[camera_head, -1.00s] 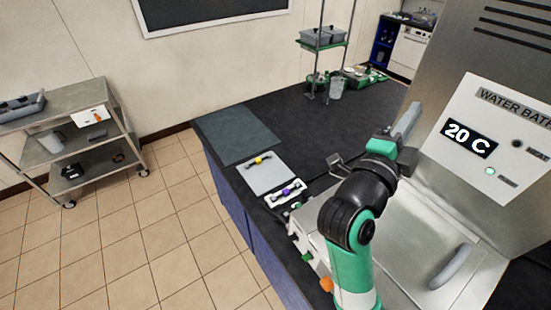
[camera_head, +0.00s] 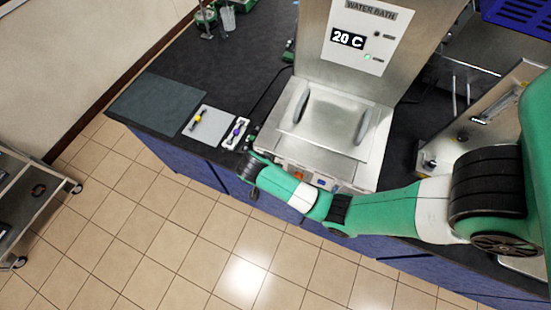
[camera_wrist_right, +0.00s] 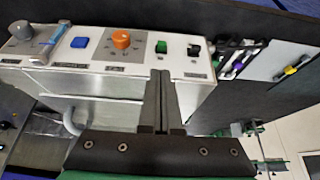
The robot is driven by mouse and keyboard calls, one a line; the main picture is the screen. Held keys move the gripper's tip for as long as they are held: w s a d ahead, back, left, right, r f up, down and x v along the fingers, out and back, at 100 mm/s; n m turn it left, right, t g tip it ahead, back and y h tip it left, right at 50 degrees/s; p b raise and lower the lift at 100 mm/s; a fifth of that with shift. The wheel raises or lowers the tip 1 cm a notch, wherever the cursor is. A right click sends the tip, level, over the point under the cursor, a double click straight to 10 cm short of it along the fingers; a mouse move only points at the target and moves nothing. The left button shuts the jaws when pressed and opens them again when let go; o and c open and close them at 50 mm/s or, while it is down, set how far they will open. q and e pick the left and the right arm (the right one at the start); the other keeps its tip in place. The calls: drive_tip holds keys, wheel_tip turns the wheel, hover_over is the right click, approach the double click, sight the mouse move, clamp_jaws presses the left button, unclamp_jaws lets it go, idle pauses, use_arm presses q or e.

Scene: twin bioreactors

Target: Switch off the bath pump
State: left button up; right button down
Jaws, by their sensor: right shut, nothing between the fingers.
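The water bath (camera_head: 335,110) is a steel box with a closed lid and a display reading 20 C. On its display panel, the lower lamp (camera_head: 367,57) glows green and the upper one is dark.
A tray with a yellow-marked tool (camera_head: 209,127) and a purple-marked item (camera_head: 236,132) lie left of the bath. A dark mat (camera_head: 155,105) lies farther left.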

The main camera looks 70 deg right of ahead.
drive_tip(key=b+x, duration=0.2)
drive_tip(key=x, duration=0.8)
drive_tip(key=shift+b, duration=0.3)
use_arm(q)
wheel_tip(320, 180, down, 3)
drive_tip(key=shift+r, duration=0.2)
drive_tip(key=shift+a+y, duration=0.15)
drive_tip(key=shift+y, duration=0.15)
